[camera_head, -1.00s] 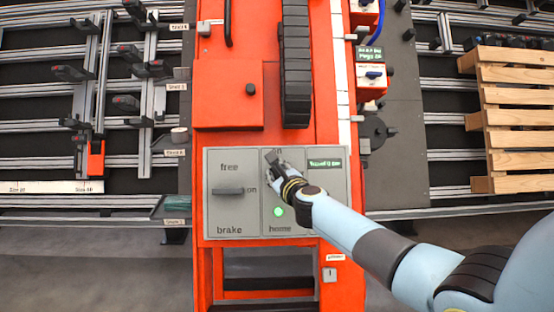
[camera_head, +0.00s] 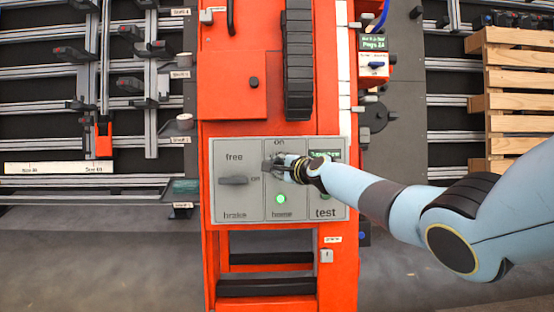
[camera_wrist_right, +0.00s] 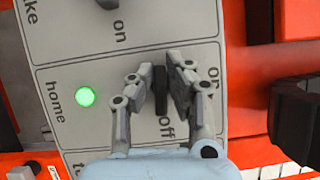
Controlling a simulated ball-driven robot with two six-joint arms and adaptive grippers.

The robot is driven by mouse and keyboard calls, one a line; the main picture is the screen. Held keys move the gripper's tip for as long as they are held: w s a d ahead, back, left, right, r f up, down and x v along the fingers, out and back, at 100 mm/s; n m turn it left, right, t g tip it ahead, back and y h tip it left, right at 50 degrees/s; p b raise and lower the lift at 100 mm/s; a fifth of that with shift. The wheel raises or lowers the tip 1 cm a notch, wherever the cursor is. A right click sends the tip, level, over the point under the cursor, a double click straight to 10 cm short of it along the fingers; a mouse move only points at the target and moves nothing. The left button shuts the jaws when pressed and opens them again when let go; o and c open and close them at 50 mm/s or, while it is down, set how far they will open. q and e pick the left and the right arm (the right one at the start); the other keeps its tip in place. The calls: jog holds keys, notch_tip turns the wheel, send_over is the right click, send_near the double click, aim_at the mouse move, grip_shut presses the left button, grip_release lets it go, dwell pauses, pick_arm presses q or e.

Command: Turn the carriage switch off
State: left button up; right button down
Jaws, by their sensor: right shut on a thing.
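The switch with a dark handle is in the middle section of the grey control panel (camera_head: 240,205), below the word "on". Its handle (camera_wrist_right: 160,90) shows between the fingers in the right wrist view. The handle lies along the line to the word "off" and across the line to "on". My right gripper (camera_head: 279,169) is shut on this handle; it also shows in the right wrist view (camera_wrist_right: 160,82). In the head view the gripper hides most of the handle. My left gripper is not in view.
A second handle (camera_head: 234,180) sits on the panel's left section, between "free" and "brake". A green light (camera_head: 281,198) glows above "home". Red housing (camera_head: 228,95) rises above the panel.

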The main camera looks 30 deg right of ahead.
jog(key=shift+f+n+g+p, duration=0.1)
jog(key=shift+n+g+p, duration=0.2)
jog(key=shift+n, duration=0.2)
jog(key=shift+a, duration=0.1)
jog(key=c, duration=1.3)
grip_release()
jog(key=v, duration=1.2)
jog(key=shift+s+f, duration=0.1)
jog(key=shift+f, duration=0.05)
